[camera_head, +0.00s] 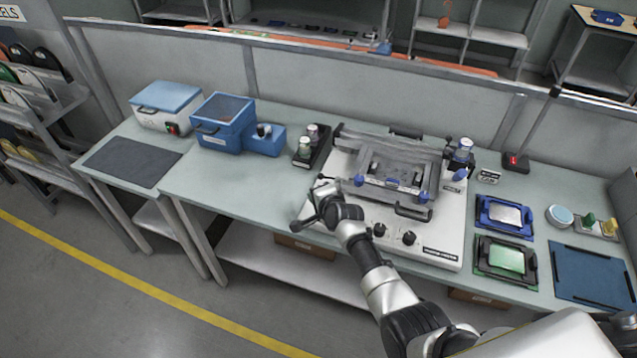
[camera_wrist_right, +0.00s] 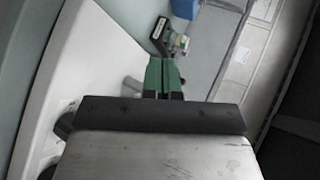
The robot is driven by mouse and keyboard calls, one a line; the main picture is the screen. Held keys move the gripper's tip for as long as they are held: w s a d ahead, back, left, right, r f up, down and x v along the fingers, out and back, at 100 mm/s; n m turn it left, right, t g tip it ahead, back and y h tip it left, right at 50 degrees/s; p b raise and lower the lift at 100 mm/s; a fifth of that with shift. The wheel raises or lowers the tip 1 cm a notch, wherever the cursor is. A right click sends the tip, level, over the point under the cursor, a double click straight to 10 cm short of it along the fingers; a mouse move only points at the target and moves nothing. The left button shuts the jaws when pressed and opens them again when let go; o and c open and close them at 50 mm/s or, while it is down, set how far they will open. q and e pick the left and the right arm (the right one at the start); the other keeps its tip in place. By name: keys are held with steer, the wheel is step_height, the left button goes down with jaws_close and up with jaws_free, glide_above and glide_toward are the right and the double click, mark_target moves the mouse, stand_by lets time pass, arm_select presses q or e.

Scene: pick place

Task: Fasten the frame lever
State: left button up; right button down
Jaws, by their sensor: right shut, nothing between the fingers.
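The white machine (camera_head: 440,240) stands on the bench and carries a grey metal frame (camera_head: 390,165). Blue-tipped parts sit at the frame's front left (camera_head: 359,180), front right (camera_head: 423,197) and far right (camera_head: 460,175); I cannot tell which is the frame lever. My right gripper (camera_head: 318,196) is over the machine's left front edge, left of the frame. In the right wrist view its green fingers (camera_wrist_right: 165,76) are shut with nothing between them. A grey rounded peg (camera_wrist_right: 132,84) shows just left of the fingers; contact is unclear. My left gripper is out of view.
A black tray with bottles (camera_head: 311,146) stands left of the machine, beside blue boxes (camera_head: 222,122). Blue (camera_head: 504,217) and black (camera_head: 506,260) fixtures and a blue mat (camera_head: 592,277) lie right. Black knobs (camera_head: 409,238) and a handle are on the machine's front.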

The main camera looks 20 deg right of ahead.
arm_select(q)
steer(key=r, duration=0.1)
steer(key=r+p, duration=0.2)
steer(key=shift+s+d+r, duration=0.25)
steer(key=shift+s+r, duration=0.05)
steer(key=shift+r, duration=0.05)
arm_select(e)
steer(key=s+a+r, duration=0.1)
steer(key=s, duration=0.1)
steer(key=s+a+r, duration=0.1)
steer(key=s, duration=0.1)
steer(key=shift+a+r, duration=0.3)
steer(key=shift+a, duration=0.05)
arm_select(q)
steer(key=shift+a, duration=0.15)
arm_select(e)
steer(key=shift+s, duration=0.1)
